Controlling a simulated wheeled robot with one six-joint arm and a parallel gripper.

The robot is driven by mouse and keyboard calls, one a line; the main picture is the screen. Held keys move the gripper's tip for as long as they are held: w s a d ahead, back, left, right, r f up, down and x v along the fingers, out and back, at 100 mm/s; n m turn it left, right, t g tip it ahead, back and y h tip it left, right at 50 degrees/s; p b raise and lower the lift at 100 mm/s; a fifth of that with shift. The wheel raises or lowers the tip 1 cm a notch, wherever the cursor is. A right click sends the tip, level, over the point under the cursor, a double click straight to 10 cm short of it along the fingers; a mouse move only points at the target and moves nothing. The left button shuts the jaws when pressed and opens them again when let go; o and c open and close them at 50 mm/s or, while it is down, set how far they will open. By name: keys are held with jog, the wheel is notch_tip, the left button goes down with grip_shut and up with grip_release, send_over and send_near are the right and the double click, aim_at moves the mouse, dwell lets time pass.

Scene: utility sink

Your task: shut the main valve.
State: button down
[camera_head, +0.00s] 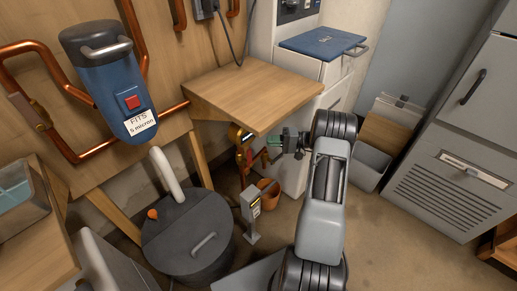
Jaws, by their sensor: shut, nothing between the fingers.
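A short run of brass and red pipework (245,155) shows under the wooden shelf, just left of my gripper. A red part on it may be a valve handle; it is too small to tell, and the shelf hides its upper part. My gripper (275,142) points left from the end of my arm, beside the shelf's front right edge. Its fingers are shut with nothing visible between them. I cannot tell whether it touches the red part. A brass fitting (38,113) also sits on the copper pipe at the far left. No part is marked as the main valve.
A wooden shelf (250,88) overhangs the pipework. Below are an orange bucket (268,196) and a small grey labelled device (250,205).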

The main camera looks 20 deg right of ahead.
jog(key=a+b, duration=0.1)
jog(key=a, duration=0.5)
jog(key=shift+s, duration=0.25)
